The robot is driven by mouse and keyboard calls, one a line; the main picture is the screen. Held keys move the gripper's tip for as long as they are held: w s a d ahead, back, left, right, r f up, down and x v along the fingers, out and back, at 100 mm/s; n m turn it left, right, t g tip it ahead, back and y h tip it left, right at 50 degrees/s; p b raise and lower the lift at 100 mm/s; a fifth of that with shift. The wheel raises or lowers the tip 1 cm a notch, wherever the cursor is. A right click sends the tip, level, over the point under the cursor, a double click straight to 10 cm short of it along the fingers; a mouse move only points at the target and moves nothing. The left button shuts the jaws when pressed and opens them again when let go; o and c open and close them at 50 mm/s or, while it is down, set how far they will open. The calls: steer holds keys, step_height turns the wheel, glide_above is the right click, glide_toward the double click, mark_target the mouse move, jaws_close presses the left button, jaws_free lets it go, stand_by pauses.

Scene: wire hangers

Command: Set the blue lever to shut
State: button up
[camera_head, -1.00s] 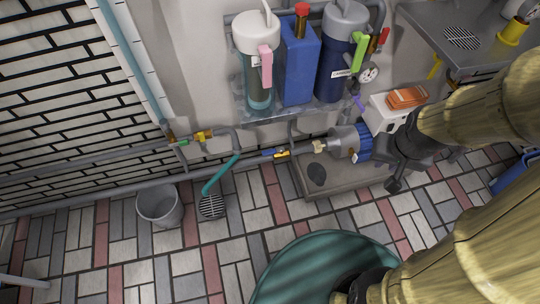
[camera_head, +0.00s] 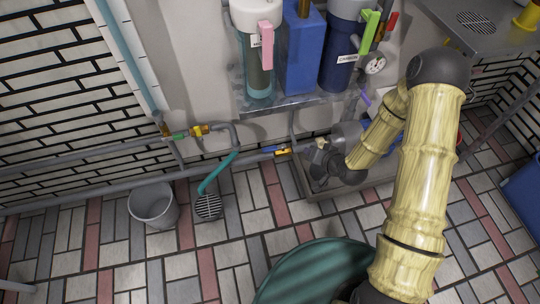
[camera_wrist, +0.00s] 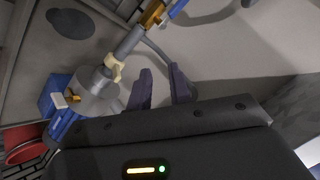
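The blue lever (camera_head: 270,150) sits on a brass valve (camera_head: 284,152) in the low grey pipe, left of the pump. It lies roughly along the pipe, pointing left. In the wrist view the brass valve (camera_wrist: 153,14) is at the top edge, with part of the blue lever (camera_wrist: 177,7) cut off by the frame. My gripper (camera_head: 322,168) is low over the pump tray, right of the valve and apart from the lever. In the wrist view my gripper (camera_wrist: 160,88) has two dark fingers spread with nothing between them.
A cream fitting (camera_wrist: 114,68) and the pump (camera_wrist: 92,98) are close to the left finger. Filter housings (camera_head: 300,60) hang above on a metal shelf (camera_head: 290,104). A grey bucket (camera_head: 154,205) and drain (camera_head: 208,207) are left. A green round object (camera_head: 310,270) stands in front.

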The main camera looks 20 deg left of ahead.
steer(key=s+a+f+m+t+y+b, duration=0.1)
steer(key=s+a+f+m+t+b, duration=0.2)
steer(key=f+m, duration=0.3)
steer(key=s+a+f+m+t+y+b, duration=0.1)
steer(key=s+a+f+m+t, duration=0.3)
steer(key=f, duration=0.4)
steer(key=shift+s+f+m+t+b, duration=0.25)
steer(key=shift+s+m+t+b, duration=0.55)
steer(key=shift+s+m, duration=0.4)
steer(key=shift+a+y, duration=0.1)
steer(key=shift+y, duration=0.3)
steer(key=b, duration=0.9)
glide_toward(269, 151)
steer(key=x, duration=0.9)
steer(key=shift+w+f, duration=0.2)
steer(key=shift+f, duration=0.1)
steer(key=shift+r, duration=0.15)
